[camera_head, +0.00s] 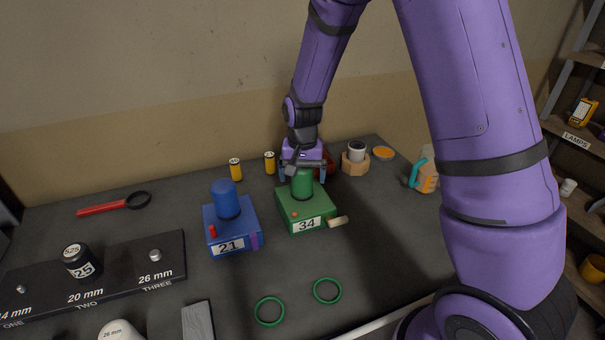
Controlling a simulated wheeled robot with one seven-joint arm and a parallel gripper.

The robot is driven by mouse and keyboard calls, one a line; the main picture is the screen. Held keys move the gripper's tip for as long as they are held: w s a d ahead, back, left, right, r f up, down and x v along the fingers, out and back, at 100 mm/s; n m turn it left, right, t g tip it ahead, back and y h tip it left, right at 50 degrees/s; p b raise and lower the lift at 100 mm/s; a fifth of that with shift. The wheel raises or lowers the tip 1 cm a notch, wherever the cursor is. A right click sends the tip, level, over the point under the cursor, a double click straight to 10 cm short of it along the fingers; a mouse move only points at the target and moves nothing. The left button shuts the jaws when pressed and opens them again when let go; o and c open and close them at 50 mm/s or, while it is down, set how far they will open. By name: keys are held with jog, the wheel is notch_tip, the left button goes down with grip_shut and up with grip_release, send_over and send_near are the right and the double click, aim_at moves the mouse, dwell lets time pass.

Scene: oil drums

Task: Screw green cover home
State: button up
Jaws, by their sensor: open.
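The green cover (302,183) is an upright green cylinder on top of the green box (297,215) marked 34. Whether it sits fully down on the box cannot be told from here. My gripper (303,174) points down at the top of the cover, with its fingers spread around or just above it. The fingers are open; whether they touch the cover is not clear. A pale peg (338,221) sticks out at the box's right front corner.
A blue box (239,222) marked 21 with a blue cover (226,198) stands to the left. Two green rings (269,311) lie in front. Small yellow cans (235,169) and a hexagonal holder (355,164) stand behind. A black gauge rack (120,270) is at left.

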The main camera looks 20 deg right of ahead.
notch_tip(320, 180, up, 10)
jog(key=shift+r, duration=0.15)
jog(key=shift+s+d+r, duration=0.1)
jog(key=shift+s+r, duration=0.05)
jog(key=shift+r, duration=0.5)
jog(key=s+d+r+n+t, duration=0.2)
jog(key=s+r, duration=0.6)
jog(key=s, duration=0.6)
jog(key=s+d+r+n+t, duration=0.3)
jog(key=s+r, duration=0.6)
jog(key=s, duration=0.4)
jog(key=shift+s+d, duration=0.4)
jog(key=shift+d, duration=0.4)
dwell(0.5)
